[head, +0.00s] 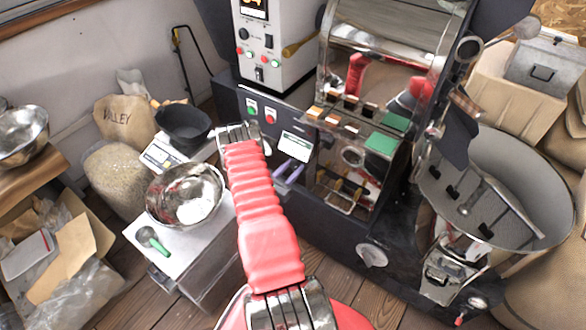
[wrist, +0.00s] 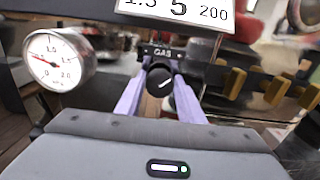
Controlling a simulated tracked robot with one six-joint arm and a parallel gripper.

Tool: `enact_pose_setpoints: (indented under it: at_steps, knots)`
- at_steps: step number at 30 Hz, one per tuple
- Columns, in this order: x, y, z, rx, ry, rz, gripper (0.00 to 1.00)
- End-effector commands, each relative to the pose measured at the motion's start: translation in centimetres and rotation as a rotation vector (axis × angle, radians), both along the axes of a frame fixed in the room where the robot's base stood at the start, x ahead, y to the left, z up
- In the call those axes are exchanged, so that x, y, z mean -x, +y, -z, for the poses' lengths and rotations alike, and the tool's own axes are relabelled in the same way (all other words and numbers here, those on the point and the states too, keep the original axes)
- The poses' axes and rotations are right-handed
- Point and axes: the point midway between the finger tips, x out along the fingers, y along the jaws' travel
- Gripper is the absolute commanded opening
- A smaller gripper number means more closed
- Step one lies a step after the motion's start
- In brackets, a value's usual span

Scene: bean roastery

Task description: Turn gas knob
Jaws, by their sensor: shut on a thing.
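The black gas knob (wrist: 159,78) sits under a small plate marked GAS in the wrist view. A white line on its face runs at a slant, up to the right. My gripper (wrist: 160,72) has its two pale purple fingers on either side of the knob, shut on it. In the head view my gripper (head: 289,173) is at the dark front of the roaster (head: 330,215), below a white card. The knob cannot be made out there. A round white gauge (wrist: 58,62) with a red needle is left of the knob.
The white card (wrist: 180,12) with numbers hangs just above the knob. Wooden-looking handles (wrist: 235,82) stick out at the right. In the head view a steel bowl (head: 185,195) stands on a white cart at the left, and a round cooling tray (head: 545,180) is at the right.

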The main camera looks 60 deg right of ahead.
Motion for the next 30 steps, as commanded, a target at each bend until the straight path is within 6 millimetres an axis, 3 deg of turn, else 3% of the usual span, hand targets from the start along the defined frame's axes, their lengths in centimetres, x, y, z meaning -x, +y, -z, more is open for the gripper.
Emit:
enact_pose_setpoints:
  at_steps: [18,30]
  knots:
    - [-0.15,0.08,0.35,-0.096,0.562,-0.001,0.12]
    - [-0.28,0.07,0.42,-0.128,0.762,-0.002,0.12]
